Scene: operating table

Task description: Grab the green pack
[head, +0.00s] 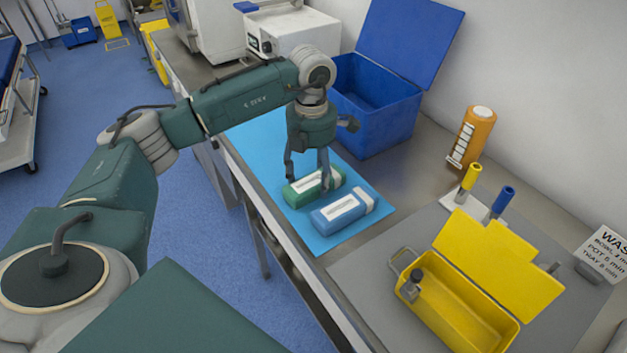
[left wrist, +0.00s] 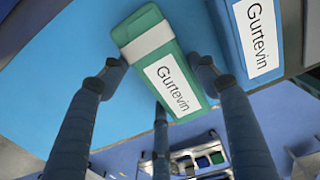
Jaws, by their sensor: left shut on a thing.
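The green pack (head: 311,187) lies on the light blue mat (head: 333,244). It has a white label and a pale band at one end. My left gripper (head: 307,177) reaches down over it from above, shut on its sides. In the left wrist view the green pack (left wrist: 162,62) sits between the fingers of my left gripper (left wrist: 161,70), its label reading "Gurtevin". The pack seems still at mat level; I cannot tell whether it is lifted. My right gripper is not in view.
A blue pack (head: 341,209) with the same label lies close beside the green one. An open blue bin (head: 385,122) stands behind. An open yellow box (head: 460,308), an orange bottle (head: 470,137) and two capped tubes stand to the right.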

